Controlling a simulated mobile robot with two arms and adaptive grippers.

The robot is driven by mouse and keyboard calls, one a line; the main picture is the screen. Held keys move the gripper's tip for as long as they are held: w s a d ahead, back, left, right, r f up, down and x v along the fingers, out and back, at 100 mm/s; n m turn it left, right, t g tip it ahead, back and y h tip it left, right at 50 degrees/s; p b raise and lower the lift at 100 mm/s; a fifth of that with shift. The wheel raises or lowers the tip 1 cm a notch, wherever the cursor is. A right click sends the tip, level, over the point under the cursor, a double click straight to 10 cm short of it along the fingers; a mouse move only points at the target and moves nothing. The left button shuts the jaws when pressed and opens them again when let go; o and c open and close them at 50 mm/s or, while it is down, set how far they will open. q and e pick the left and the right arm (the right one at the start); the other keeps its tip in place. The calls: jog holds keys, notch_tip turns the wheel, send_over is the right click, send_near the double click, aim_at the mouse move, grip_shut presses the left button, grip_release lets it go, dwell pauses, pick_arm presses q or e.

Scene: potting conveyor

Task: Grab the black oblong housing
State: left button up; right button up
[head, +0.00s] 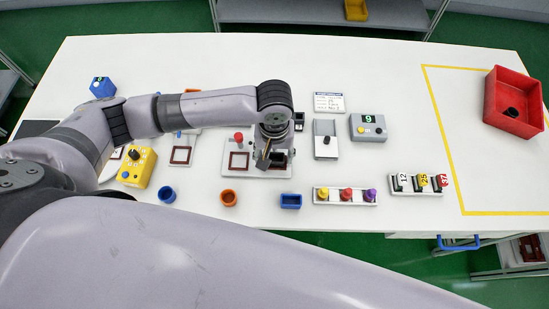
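My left arm reaches in from the left and its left gripper (266,158) points down over the right part of a white fixture plate (256,172). A dark, blackish shape (279,157) is right beside the fingers on that plate; it may be the black oblong housing, but the gripper partly covers it. I cannot tell whether the fingers touch it or how far apart they are. Another small black piece (299,121) shows just behind my wrist. My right gripper is not in view.
A red bin (515,87) with a black item stands at the right inside a yellow outline. A grey box (368,128) stands behind.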

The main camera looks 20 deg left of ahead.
pick_arm(q)
jog(key=c, duration=0.6)
